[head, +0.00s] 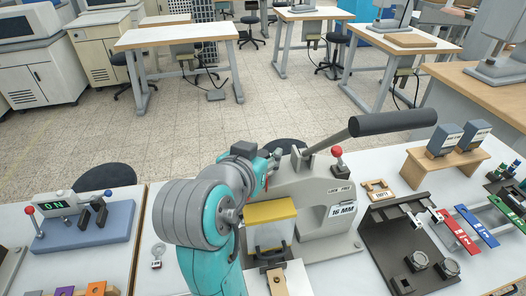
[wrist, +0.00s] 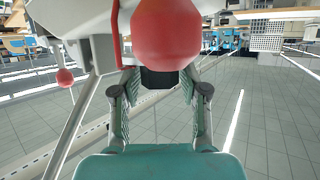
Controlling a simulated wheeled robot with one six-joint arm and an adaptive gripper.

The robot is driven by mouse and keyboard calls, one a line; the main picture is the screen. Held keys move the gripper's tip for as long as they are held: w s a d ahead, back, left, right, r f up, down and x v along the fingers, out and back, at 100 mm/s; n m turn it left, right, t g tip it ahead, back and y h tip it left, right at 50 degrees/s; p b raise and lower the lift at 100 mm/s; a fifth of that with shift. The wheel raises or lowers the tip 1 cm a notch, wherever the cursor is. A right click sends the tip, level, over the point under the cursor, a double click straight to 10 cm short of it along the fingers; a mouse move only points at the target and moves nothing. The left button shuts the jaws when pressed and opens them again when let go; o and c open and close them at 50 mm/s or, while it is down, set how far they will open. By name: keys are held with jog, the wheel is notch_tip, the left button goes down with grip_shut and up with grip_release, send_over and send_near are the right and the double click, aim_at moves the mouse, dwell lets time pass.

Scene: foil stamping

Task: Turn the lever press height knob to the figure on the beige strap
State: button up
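The grey lever press (head: 300,195) stands in the middle of the bench, with a plate reading 16 MM (head: 342,211) on its side. A long black handle (head: 392,123) rises to the right, and a red ball (head: 337,152) sits on top of the press. My gripper (head: 268,165) is beside the press's upper left. In the wrist view my gripper (wrist: 159,88) has its fingers apart, with a dark block (wrist: 158,77) between their tips; I cannot tell whether this is the height knob. A large red ball (wrist: 167,30) is close above. I cannot make out a beige strap.
Red (head: 458,233) and blue (head: 477,226) straps lie right of a dark fixture (head: 385,240). A wooden stand (head: 445,162) holds two grey blocks behind.

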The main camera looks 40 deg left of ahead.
grip_shut()
jog(key=n+g+y, duration=0.1)
jog(key=n+y, duration=0.1)
jog(key=n+g+y, duration=0.2)
jog(key=n+y, duration=0.1)
jog(key=shift+w+d+n+y, duration=0.1)
jog(key=shift+n+y, duration=0.2)
jog(key=n+g+y, duration=0.3)
jog(key=n+g, duration=0.2)
jog(key=shift+n+g, duration=0.3)
jog(key=shift+g, duration=0.1)
jog(key=shift+o, duration=2.4)
grip_release()
